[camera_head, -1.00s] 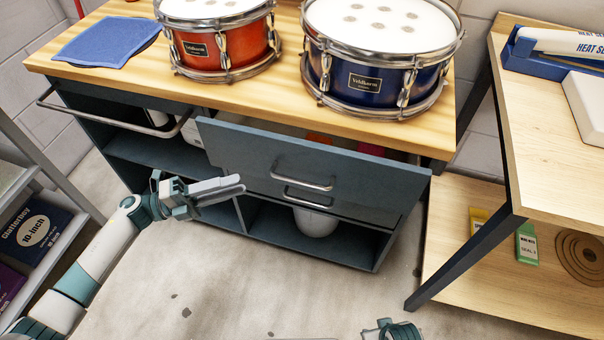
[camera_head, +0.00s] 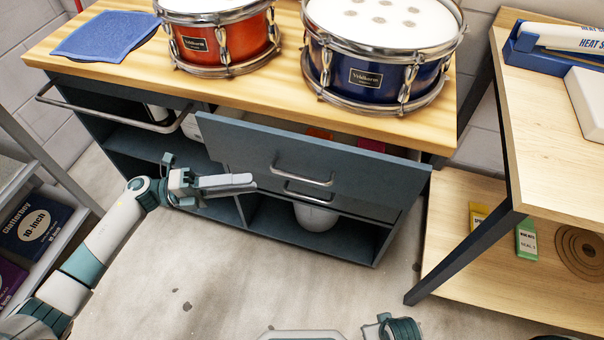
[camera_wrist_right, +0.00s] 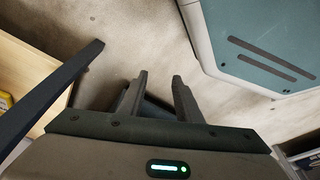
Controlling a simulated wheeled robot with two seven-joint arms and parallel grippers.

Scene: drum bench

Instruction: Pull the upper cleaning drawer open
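The upper drawer (camera_head: 240,150) of the blue-grey cabinet stands pulled out. Its top is uncovered, and a red thing (camera_head: 320,133) and a pink thing (camera_head: 372,145) show inside. Its bar handle (camera_head: 303,179) is on the front panel, with nothing on it. A second handle (camera_head: 308,197) sits just below, on the lower drawer. My left gripper (camera_head: 254,183) is in front of the drawer, left of the handle and apart from it. Its fingers are seen side-on, so their gap is unclear. My right gripper (camera_wrist_right: 160,76) is open and empty above the floor.
An orange drum (camera_head: 222,43) and a blue drum (camera_head: 380,80) stand on the wooden top beside a blue cloth (camera_head: 106,37). A rail (camera_head: 100,118) juts out at the cabinet's left. A wooden bench (camera_head: 560,120) stands at right, a shelf (camera_head: 50,250) at left. Floor in front is clear.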

